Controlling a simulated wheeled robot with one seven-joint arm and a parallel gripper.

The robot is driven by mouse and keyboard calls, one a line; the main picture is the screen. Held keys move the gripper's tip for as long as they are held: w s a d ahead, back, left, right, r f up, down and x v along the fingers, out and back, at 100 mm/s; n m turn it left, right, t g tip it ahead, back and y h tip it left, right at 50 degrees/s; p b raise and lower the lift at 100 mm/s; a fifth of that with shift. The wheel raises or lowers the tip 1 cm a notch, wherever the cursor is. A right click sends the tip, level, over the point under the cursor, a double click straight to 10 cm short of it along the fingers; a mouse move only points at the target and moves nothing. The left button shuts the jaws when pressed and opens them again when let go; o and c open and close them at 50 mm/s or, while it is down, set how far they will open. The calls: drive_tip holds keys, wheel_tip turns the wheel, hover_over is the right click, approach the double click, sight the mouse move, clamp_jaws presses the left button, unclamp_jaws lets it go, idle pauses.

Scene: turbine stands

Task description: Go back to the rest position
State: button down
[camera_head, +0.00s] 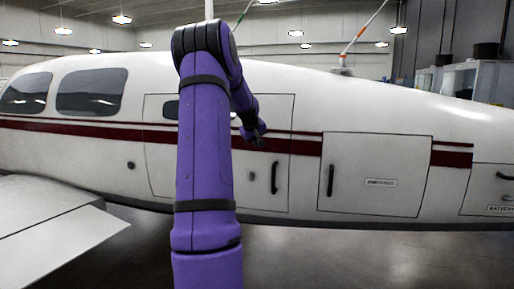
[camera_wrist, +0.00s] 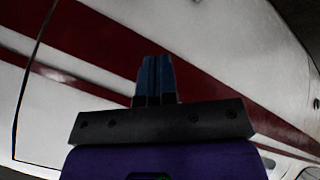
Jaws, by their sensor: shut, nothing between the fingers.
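My gripper (camera_wrist: 156,66) shows in the wrist view with its two dark blue fingers together and nothing between them. In the head view my purple arm rises in the middle and bends over, with the gripper (camera_head: 258,138) small at its far end, in front of the aircraft's side. The white aircraft fuselage (camera_head: 290,90) with a dark red stripe spans the head view. The fuselage (camera_wrist: 230,50) and stripe also fill the wrist view behind the fingers. I cannot tell the exact gap between the gripper and the fuselage.
A wing (camera_head: 60,235) juts out at the lower left. A closed baggage door (camera_head: 375,175) with a black handle is right of my arm, and a battery panel (camera_head: 490,190) is at the far right. The grey floor (camera_head: 330,260) is clear at the lower right.

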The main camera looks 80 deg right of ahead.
drive_tip(key=s+a+r, duration=0.2)
drive_tip(key=a+r, duration=0.1)
drive_tip(key=r, duration=0.2)
drive_tip(key=shift+s+a+r, duration=0.15)
drive_tip(key=shift+a+r, duration=0.05)
drive_tip(key=shift+a, duration=0.05)
drive_tip(key=w+a+r+n+t+y, duration=0.1)
drive_tip(key=w+a+r+t, duration=0.1)
drive_tip(key=w+a, duration=0.85)
drive_tip(key=w+a+r+n+t, duration=0.2)
drive_tip(key=w+a+r, duration=0.1)
drive_tip(key=w+a, duration=0.7)
drive_tip(key=w+a+n+t+y, duration=0.1)
drive_tip(key=w+a, duration=0.1)
drive_tip(key=a, duration=0.9)
drive_tip(key=w+a+n+t+y, duration=0.1)
drive_tip(key=w+a+y, duration=0.1)
drive_tip(key=a, duration=0.9)
drive_tip(key=s+a+f+n+y, duration=0.1)
drive_tip(key=s+a, duration=0.5)
drive_tip(key=a, duration=0.6)
drive_tip(key=s+a+f+n+y, duration=0.1)
drive_tip(key=s+a+f+n, duration=0.3)
drive_tip(key=a, duration=0.9)
drive_tip(key=shift+s+f+y, duration=0.4)
drive_tip(key=shift+s+f, duration=0.15)
drive_tip(key=shift+s, duration=0.4)
